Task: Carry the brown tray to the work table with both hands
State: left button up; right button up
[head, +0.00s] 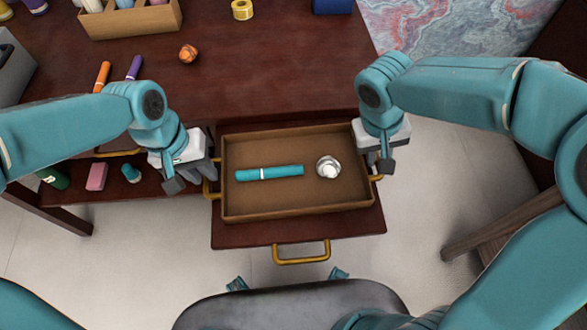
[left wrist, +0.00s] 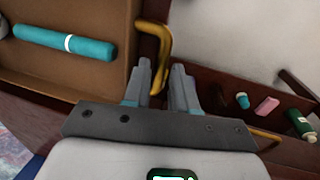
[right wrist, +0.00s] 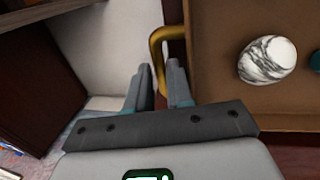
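The brown tray (head: 297,209) lies level in a pulled-out drawer below the desk top. It holds a teal marker-like stick (head: 269,173) with a white band and a white marbled round object (head: 328,167). My left gripper (head: 210,177) is at the tray's left brass handle (left wrist: 165,45), with its fingers close on either side of the bar. My right gripper (head: 378,168) is at the right brass handle (right wrist: 156,45), with its fingers narrowly around it. Both look shut on the handles; the contact itself is partly hidden.
The dark desk (head: 240,85) carries an organizer box (head: 130,22), orange and purple markers, a small orange object (head: 188,52) and yellow tape (head: 242,10). The drawer's brass pull (head: 301,255) faces me. A lower shelf at left holds a pink block (head: 97,177) and small bottles.

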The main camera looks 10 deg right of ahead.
pick_arm(q)
jog(key=shift+d+f, duration=0.1)
jog(key=shift+f, duration=0.45)
pick_arm(e)
jog(key=shift+d+f, duration=0.1)
jog(key=shift+f, duration=0.45)
pick_arm(q)
grip_shut()
pick_arm(e)
grip_shut()
pick_arm(q)
jog(key=shift+r, duration=0.15)
pick_arm(e)
jog(key=shift+r, duration=0.15)
